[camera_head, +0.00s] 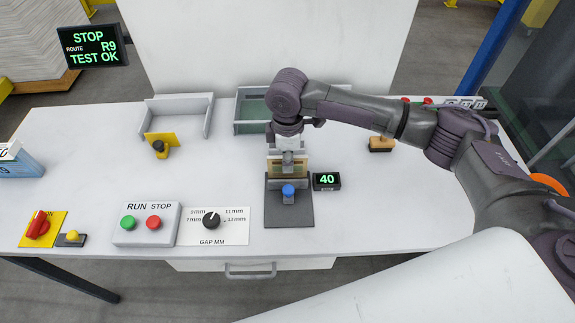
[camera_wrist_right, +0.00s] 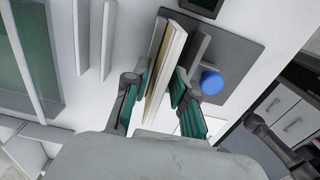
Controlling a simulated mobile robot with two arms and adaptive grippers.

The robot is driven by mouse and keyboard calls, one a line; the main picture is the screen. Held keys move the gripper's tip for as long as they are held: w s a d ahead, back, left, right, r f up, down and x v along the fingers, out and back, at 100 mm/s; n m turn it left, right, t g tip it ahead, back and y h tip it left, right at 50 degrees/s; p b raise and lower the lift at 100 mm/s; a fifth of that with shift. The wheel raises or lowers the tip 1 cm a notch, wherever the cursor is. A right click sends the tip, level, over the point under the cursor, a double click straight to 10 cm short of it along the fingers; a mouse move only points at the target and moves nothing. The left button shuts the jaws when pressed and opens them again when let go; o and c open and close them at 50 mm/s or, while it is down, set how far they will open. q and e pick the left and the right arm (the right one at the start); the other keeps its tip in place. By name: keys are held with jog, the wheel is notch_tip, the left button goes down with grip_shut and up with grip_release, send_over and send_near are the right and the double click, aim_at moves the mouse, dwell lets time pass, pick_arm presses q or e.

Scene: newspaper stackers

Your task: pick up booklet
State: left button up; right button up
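The booklet (camera_wrist_right: 165,64) is a thin cream block with a yellowish side, standing on edge in a grey slotted holder. In the head view, a tan panel that seems to be the booklet (camera_head: 289,166) shows just below my right gripper (camera_head: 288,151). In the wrist view, the right gripper's teal-padded fingers (camera_wrist_right: 161,88) lie on either side of the booklet, very close to its faces. I cannot tell whether both pads press on it. The holder's dark base (camera_head: 288,215) carries a blue button (camera_head: 288,190). My left gripper is not in view.
A small display reading 40 (camera_head: 326,181) stands right of the holder. A gap dial panel (camera_head: 213,227) and a run/stop box (camera_head: 146,224) lie to the left. A green-floored tray (camera_head: 250,108) and a white corner guide (camera_head: 179,102) stand behind.

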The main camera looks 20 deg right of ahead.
grip_shut()
jog(key=shift+r, duration=0.1)
